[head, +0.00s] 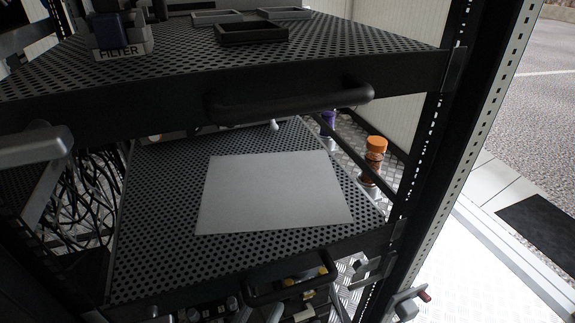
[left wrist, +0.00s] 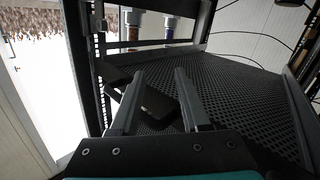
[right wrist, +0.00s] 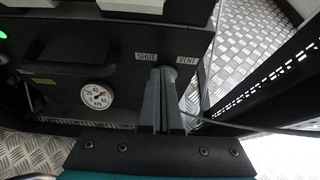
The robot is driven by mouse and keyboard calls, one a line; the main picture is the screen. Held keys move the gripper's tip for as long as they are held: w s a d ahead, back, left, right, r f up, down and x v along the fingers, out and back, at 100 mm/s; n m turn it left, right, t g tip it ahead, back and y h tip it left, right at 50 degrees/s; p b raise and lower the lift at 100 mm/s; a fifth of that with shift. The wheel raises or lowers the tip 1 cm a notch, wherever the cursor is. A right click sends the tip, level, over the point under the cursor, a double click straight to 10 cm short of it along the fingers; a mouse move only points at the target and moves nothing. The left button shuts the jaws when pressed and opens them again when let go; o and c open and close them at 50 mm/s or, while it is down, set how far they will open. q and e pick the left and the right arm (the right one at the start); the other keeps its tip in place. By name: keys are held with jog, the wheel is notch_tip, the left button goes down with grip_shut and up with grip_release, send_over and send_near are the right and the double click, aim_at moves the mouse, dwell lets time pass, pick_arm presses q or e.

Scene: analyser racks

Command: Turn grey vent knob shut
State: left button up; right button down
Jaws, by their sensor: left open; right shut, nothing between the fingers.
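In the right wrist view, a dark panel carries a SHUT label (right wrist: 147,57) and a VENT label (right wrist: 187,61). The rounded grey vent knob (right wrist: 169,72) shows between and just below them, mostly hidden by my fingertips. My right gripper (right wrist: 160,75) is shut with nothing between its fingers; its tips are at the knob. I cannot tell whether they touch it or which way it points. My left gripper (left wrist: 155,88) is open and empty in the left wrist view, over a perforated black shelf (left wrist: 245,95).
A round kPa gauge (right wrist: 97,94) is left of the knob. In the head view, a grey sheet (head: 270,190) lies on the lower perforated shelf (head: 160,220).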

jog(key=s, duration=0.2)
jog(key=s+d, duration=0.2)
jog(key=s, duration=0.1)
jog(key=shift+s, duration=0.3)
